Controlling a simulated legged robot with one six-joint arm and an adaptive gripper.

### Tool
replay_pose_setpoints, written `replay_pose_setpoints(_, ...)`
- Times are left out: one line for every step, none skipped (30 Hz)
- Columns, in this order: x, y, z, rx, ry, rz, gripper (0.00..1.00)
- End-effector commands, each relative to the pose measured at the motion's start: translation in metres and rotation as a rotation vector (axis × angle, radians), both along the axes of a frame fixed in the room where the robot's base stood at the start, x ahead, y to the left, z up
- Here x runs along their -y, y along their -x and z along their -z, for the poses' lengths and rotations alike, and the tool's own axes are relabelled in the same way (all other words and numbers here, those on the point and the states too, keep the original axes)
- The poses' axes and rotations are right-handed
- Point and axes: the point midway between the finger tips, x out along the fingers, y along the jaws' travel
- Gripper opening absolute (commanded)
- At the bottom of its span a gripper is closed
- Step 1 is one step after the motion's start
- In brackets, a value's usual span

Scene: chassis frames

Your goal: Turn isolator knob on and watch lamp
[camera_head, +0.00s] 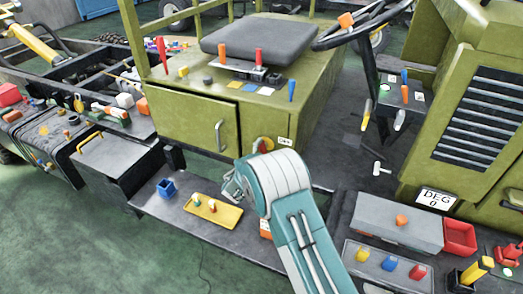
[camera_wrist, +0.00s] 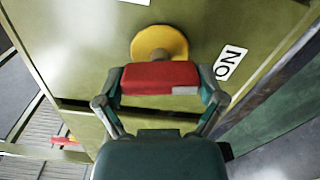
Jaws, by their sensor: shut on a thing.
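The isolator knob is a red bar handle (camera_wrist: 158,76) in front of a round yellow disc (camera_wrist: 160,42) on a green panel in the wrist view. My gripper (camera_wrist: 160,88) is shut on the red handle, one finger at each end. The bar lies crosswise in that view. A white ON label (camera_wrist: 229,63) is right of the disc, tilted. I cannot tell which thing is the lamp; an orange dome (camera_head: 401,220) sits on a grey box.
The green panel with a drawer handle (camera_head: 219,136) is left of my arm. A yellow tray (camera_head: 213,211) and blue cup (camera_head: 166,188) lie on the step. A DEG 0 sign (camera_head: 435,198) and red bin (camera_head: 459,238) are at right. The steering wheel (camera_head: 362,22) is above.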

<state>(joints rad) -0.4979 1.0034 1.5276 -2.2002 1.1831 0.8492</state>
Motion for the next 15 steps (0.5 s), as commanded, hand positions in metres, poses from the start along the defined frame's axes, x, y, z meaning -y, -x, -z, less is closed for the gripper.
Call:
replay_pose_setpoints(-0.0003, 0.0010, 0.0032, 0.005, -0.031, -0.002, 0.41)
replay_pose_setpoints(-0.0003, 0.0011, 0.0033, 0.012, -0.051, -0.002, 0.41)
replay_pose_setpoints(-0.0002, 0.0011, 0.0035, 0.021, -0.076, -0.002, 0.41)
replay_pose_setpoints(-0.0001, 0.0011, 0.0035, 0.027, -0.093, -0.002, 0.41)
replay_pose_setpoints(-0.0001, 0.0011, 0.0036, 0.033, -0.109, -0.002, 0.41)
replay_pose_setpoints(-0.0001, 0.0012, 0.0038, 0.039, -0.130, -0.002, 0.41)
replay_pose_setpoints(0.0001, 0.0012, 0.0040, 0.044, -0.144, -0.002, 0.41)
replay_pose_setpoints(0.0001, 0.0012, 0.0041, 0.049, -0.157, -0.001, 0.41)
replay_pose_setpoints(0.0001, 0.0013, 0.0043, 0.054, -0.172, 0.000, 0.41)
replay_pose_setpoints(0.0002, 0.0013, 0.0044, 0.058, -0.183, 0.000, 0.41)
replay_pose_setpoints(0.0003, 0.0014, 0.0046, 0.061, -0.192, 0.000, 0.41)
replay_pose_setpoints(0.0004, 0.0014, 0.0047, 0.065, -0.203, 0.000, 0.41)
replay_pose_setpoints(0.0004, 0.0014, 0.0048, 0.067, -0.211, 0.000, 0.41)
replay_pose_setpoints(0.0005, 0.0014, 0.0050, 0.069, -0.217, 0.000, 0.41)
replay_pose_setpoints(0.0005, 0.0015, 0.0052, 0.071, -0.223, 0.000, 0.41)
